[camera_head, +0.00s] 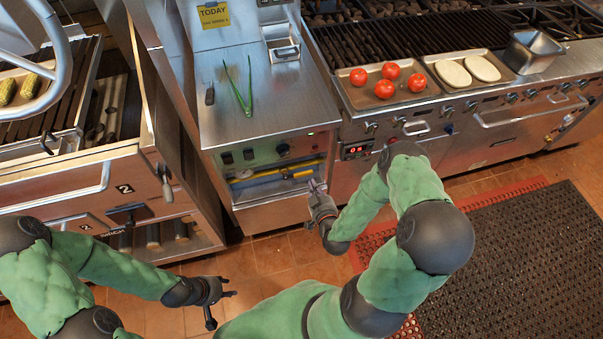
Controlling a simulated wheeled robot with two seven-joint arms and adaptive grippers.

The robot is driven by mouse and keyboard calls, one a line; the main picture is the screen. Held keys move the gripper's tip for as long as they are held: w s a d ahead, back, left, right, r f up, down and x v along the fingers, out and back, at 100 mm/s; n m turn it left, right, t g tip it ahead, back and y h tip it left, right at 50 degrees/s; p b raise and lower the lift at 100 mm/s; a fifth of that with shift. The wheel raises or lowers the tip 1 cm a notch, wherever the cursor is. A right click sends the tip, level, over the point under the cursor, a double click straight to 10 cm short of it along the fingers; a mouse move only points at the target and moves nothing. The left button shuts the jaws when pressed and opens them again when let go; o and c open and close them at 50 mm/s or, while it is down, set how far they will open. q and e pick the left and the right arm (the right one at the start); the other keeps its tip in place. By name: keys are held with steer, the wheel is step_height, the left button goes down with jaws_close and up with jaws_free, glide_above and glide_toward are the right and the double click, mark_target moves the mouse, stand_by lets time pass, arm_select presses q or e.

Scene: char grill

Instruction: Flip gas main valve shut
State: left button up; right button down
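A yellow gas pipe (272,176) runs across a recess low in the front of the steel cabinet. A valve appears to sit on it, but its handle is too small to make out clearly. My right gripper (315,186) is just in front of the recess's right end, close to the pipe. I cannot tell whether it touches anything or whether its fingers are apart. My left gripper (224,307) is low over the tiled floor, away from the cabinet, with its fingers spread and empty.
The control panel (265,153) with knobs sits just above the pipe. A tray (353,97) of tomatoes is on the grill at right. A drawer unit (95,185) stands at left. A black mat (535,245) covers the right floor.

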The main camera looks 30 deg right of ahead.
steer(key=b, duration=0.4)
glide_above(306, 174)
steer(key=s+a, duration=0.1)
step_height(306, 174, down, 3)
steer(key=shift+s+f+b, duration=0.25)
steer(key=shift+f+b, duration=0.2)
steer(key=shift+f, duration=1.3)
steer(key=shift+s, duration=0.1)
